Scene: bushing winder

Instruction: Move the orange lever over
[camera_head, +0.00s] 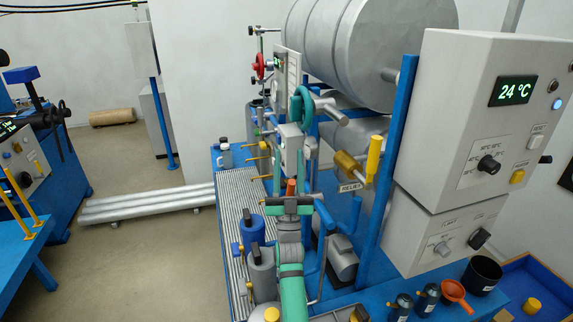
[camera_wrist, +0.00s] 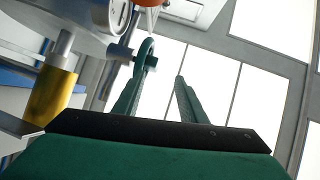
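A small orange-red piece (camera_head: 291,187), which looks like the orange lever's handle, shows just beyond my gripper in the head view. An orange end also shows at the top edge of the wrist view (camera_wrist: 148,3), cut off by the frame. My gripper (camera_head: 290,200) is at the bottom middle of the head view, at the near side of the machine's pipes and valves. In the wrist view its two green fingers (camera_wrist: 163,85) stand apart with nothing visible between them. The orange end is beyond the fingertips; whether they touch it I cannot tell. The lever's base is hidden.
A brass-coloured cylinder (camera_wrist: 52,92) is left of the fingers in the wrist view. A yellow-handled lever (camera_head: 374,158), a green handwheel (camera_head: 302,106) and a blue post (camera_head: 388,160) stand nearby. A grey control box (camera_head: 470,110) is at right.

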